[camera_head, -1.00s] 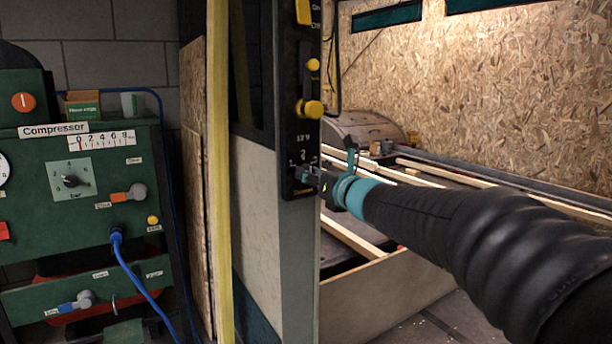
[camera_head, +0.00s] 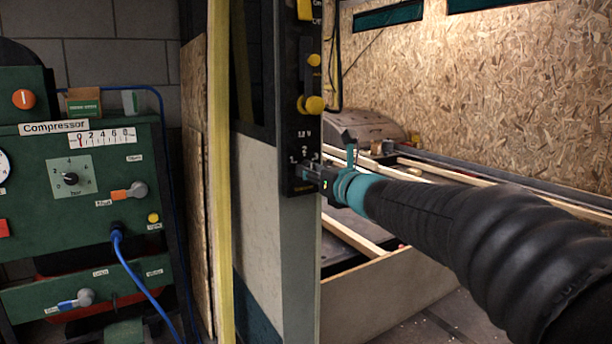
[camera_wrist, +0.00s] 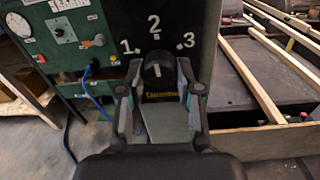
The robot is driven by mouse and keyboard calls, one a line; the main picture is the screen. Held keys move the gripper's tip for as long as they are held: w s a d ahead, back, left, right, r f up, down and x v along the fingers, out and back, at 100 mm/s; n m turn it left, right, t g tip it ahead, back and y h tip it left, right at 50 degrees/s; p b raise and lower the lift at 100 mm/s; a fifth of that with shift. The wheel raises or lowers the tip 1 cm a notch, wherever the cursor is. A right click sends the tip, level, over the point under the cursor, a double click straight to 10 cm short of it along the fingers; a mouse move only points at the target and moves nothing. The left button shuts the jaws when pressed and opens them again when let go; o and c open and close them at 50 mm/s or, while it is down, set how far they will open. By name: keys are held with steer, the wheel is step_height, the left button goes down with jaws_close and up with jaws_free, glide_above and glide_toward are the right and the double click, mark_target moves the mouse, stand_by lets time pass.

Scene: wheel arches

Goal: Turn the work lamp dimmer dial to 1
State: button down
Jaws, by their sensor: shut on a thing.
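The dimmer dial (camera_wrist: 158,70) is a round black knob on a dark panel, with the numbers 1, 2 and 3 in white around its top. A short white line on its face points about straight up toward the 2. My gripper (camera_head: 308,173) is at the panel on the post's lower end. In the wrist view its two fingers sit on the left and right sides of the dial, shut on it. A yellow label below the dial is partly hidden by my gripper. In the head view the dial itself is mostly hidden by my fingers.
Yellow knobs (camera_head: 315,104) sit higher on the same panel (camera_head: 290,130). A green compressor cabinet (camera_head: 80,215) with dials, levers and a blue hose (camera_head: 135,270) stands to the left. Wooden slats (camera_head: 440,172) and a low box lie behind my arm on the right.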

steer(key=shift+n+b, duration=5.3)
steer(key=shift+n, duration=0.2)
steer(key=shift+r, duration=0.1)
steer(key=shift+s, duration=0.1)
steer(key=c, duration=0.8)
jaws_free()
steer(key=shift+a, duration=0.15)
steer(key=shift+o, duration=0.2)
steer(key=shift+d, duration=0.2)
